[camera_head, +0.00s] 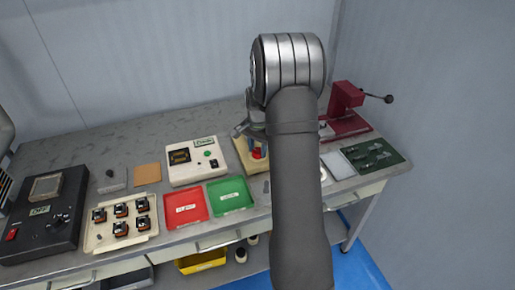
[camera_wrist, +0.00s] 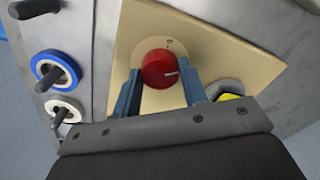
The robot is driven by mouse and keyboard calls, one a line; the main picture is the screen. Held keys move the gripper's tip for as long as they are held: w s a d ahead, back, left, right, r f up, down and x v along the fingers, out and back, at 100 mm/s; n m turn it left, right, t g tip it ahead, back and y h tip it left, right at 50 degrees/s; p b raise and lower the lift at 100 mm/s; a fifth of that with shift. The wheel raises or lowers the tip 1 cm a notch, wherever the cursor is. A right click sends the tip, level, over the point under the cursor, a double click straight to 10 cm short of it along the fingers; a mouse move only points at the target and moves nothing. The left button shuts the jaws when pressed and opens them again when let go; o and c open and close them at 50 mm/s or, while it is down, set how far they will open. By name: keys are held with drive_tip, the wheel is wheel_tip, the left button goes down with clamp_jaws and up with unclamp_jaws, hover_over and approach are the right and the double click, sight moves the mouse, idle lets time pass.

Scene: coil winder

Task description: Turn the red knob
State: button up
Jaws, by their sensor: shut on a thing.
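The red knob (camera_wrist: 159,69) sits on a tan panel (camera_wrist: 205,50) in the wrist view, with a white pointer line towards its right side. My gripper (camera_wrist: 160,88) has its two blue-grey fingers on either side of the knob and is shut on it. In the head view, my gripper (camera_head: 257,140) is over the tan box (camera_head: 240,150), partly hidden behind my arm. Only a small bit of red shows there between the fingers.
Blue (camera_wrist: 55,70) and white (camera_wrist: 63,110) spools on pegs stand left of the panel in the wrist view. In the head view, a green tray (camera_head: 230,194), a red tray (camera_head: 185,207) and a white tester box (camera_head: 197,161) lie left of my arm. A red press (camera_head: 345,110) stands right.

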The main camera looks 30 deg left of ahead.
drive_tip(key=n, duration=0.5)
drive_tip(key=shift+n, duration=0.4)
drive_tip(key=n, duration=0.5)
idle(0.4)
drive_tip(key=o, duration=1)
wheel_tip(320, 180, up, 18)
drive_tip(key=shift+f, duration=0.25)
wheel_tip(320, 180, down, 18)
drive_tip(key=shift+r, duration=0.25)
idle(0.3)
